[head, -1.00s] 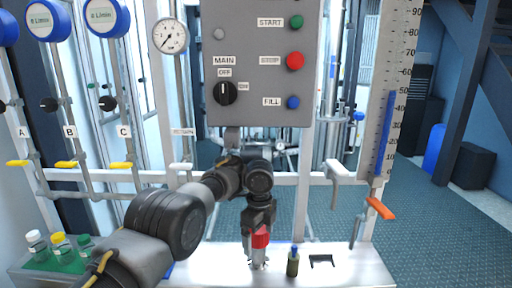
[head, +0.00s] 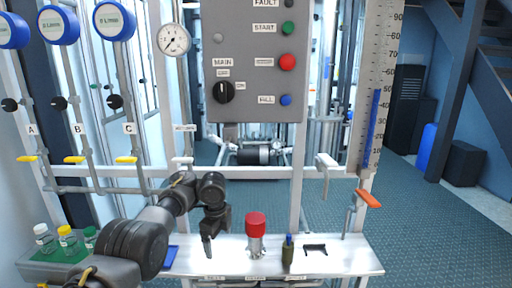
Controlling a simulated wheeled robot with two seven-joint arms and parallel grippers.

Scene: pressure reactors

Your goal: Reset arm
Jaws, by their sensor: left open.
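My left arm comes in from the lower left, and its left gripper (head: 208,246) hangs pointing down over the white shelf (head: 345,262). The gripper is open and empty, to the left of a metal fitting with a red cap (head: 256,226) and apart from it. The red-capped fitting stands upright on the shelf. My right gripper does not show in the head view.
A grey control panel (head: 258,60) hangs above the shelf. A small dark bottle with a blue top (head: 288,252) and a black bracket (head: 315,249) are right of the red cap. Capped bottles (head: 67,240) sit in a tray at left. An orange-handled valve (head: 368,198) juts out at right.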

